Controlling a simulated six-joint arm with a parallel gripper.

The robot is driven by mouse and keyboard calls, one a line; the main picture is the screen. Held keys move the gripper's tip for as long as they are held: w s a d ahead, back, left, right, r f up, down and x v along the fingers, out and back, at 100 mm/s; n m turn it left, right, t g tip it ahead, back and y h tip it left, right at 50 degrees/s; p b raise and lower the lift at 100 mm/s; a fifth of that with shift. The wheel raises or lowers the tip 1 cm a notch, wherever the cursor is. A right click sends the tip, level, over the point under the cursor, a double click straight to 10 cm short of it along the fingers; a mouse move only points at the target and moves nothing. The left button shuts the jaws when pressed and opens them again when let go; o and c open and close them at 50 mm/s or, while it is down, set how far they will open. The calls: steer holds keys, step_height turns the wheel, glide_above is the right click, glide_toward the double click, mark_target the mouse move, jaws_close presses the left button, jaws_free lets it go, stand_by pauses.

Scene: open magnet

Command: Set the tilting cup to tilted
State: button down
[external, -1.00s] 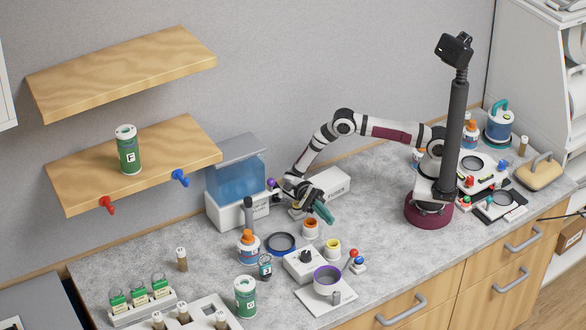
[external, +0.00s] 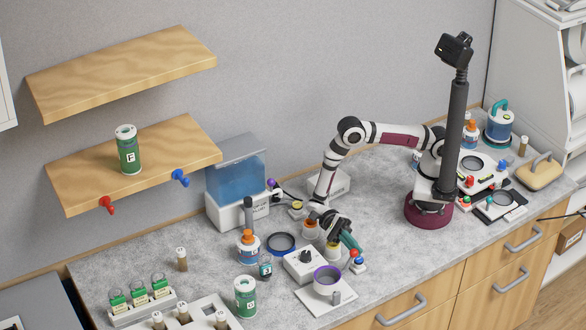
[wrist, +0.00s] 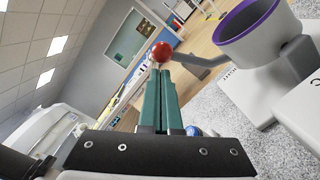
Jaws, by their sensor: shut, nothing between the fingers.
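The tilting cup (external: 327,281) is white with a purple rim and sits on a white base plate at the front of the counter. It looks upright in the external view. The cup also shows at the upper right of the wrist view (wrist: 252,40), with a grey lever ending in a red ball (wrist: 162,52). My gripper (external: 357,249) has teal fingers and is shut and empty. Its fingertips are right by the red ball, which shows just past them in the wrist view; I cannot tell whether they touch.
A blue ball (external: 360,262) on a small white base stands just beside the lever. A white box with a black knob (external: 305,257) is left of the cup. Orange and yellow-rimmed cups stand behind, partly under my wrist. The counter's front edge is close.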

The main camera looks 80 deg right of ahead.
stand_by(0.3)
steer(key=shift+w+a+r+m, duration=0.2)
steer(key=shift+w+r+m, duration=0.05)
steer(key=shift+r+m, duration=0.15)
steer(key=shift+w+a+r+m+t, duration=0.15)
steer(key=shift+w+a+r+m, duration=0.8)
steer(key=shift+m, duration=0.4)
steer(key=shift+w+a+r+m+t, duration=0.1)
steer(key=shift+w+a+r+m, duration=0.7)
steer(key=shift+w+a+m, duration=0.45)
steer(key=shift+w+a+r+m+t, duration=0.15)
steer(key=shift+w+a+r+m, duration=0.75)
steer(key=shift+m, duration=0.5)
steer(key=shift+w+a, duration=0.1)
